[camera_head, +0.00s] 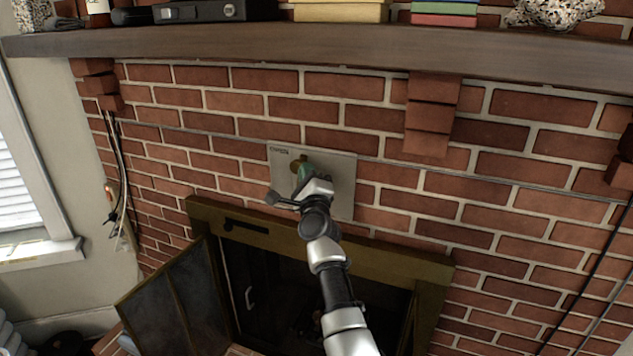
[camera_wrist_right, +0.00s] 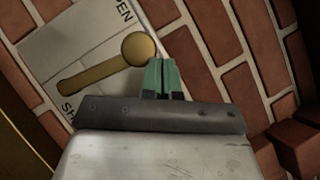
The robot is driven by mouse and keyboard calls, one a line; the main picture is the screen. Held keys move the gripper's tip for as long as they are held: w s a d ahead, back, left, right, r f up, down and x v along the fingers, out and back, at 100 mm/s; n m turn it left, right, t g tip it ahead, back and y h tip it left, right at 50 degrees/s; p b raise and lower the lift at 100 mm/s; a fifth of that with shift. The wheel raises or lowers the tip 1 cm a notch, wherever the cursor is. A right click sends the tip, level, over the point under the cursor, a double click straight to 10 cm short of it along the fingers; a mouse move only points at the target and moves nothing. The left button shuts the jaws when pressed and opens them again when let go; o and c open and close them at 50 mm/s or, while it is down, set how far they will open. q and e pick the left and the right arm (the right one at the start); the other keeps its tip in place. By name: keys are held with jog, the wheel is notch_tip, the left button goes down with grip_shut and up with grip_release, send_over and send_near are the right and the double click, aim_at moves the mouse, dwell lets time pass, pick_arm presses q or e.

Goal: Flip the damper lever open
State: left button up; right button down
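A pale metal plate (camera_head: 342,180) is fixed to the brick wall above the firebox; it also shows in the right wrist view (camera_wrist_right: 48,52). Its lettering is partly readable, with "EN" at one end and "SH" at the other. A brass damper lever (camera_wrist_right: 100,70) with a round knob lies on the plate. In the head view its knob (camera_head: 297,163) shows just beyond my fingertips. My right gripper (camera_head: 304,176) has green fingertips (camera_wrist_right: 163,76) pressed together, with nothing between them. They are right beside the knob; whether they touch it I cannot tell. My left gripper is out of view.
A wooden mantel (camera_head: 340,47) runs above the plate, with boxes and books on it. Below is a brass-framed firebox (camera_head: 420,262) with a glass door (camera_head: 175,305) swung open at left. Brick corbels (camera_head: 432,112) jut out under the mantel.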

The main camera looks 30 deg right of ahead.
jog(key=shift+w+a+r, duration=0.35)
jog(key=shift+w+a, duration=0.2)
jog(key=shift+w, duration=0.15)
dwell(0.4)
